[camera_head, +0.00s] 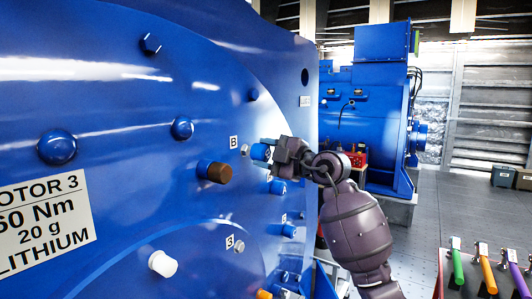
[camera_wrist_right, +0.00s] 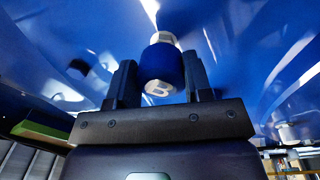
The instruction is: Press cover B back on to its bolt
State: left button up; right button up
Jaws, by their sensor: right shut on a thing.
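Cover B (camera_head: 260,152) is a short blue cap held in my right gripper (camera_head: 272,153), in front of the motor's blue face. In the right wrist view the cover (camera_wrist_right: 161,64) sits between the two dark fingers (camera_wrist_right: 160,80), its letter B facing the camera. A pale hex bolt (camera_head: 245,150) sticks out of the motor face beside the B label (camera_head: 234,142), just left of the cover. In the right wrist view the bolt (camera_wrist_right: 163,37) shows right behind the cover's far end. I cannot tell whether they touch. My left gripper is not in view.
Near the bolt, a brown-ended blue fitting (camera_head: 214,172), a blue cap marked A (camera_head: 278,187) and a bare bolt labelled 3 (camera_head: 239,246) stick out of the face. A white cap (camera_head: 162,263) is lower left.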

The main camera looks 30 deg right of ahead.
aim_at(249, 151)
jog(key=shift+p, duration=0.35)
dwell(0.6)
jog(key=shift+r+p, duration=0.1)
jog(key=shift+p, duration=0.2)
dwell(0.6)
jog(key=shift+p, duration=0.55)
jog(key=shift+p+x, duration=0.65)
jog(key=shift+x, duration=0.2)
jog(key=shift+w+a, duration=0.35)
jog(key=shift+w, duration=0.3)
dwell(0.3)
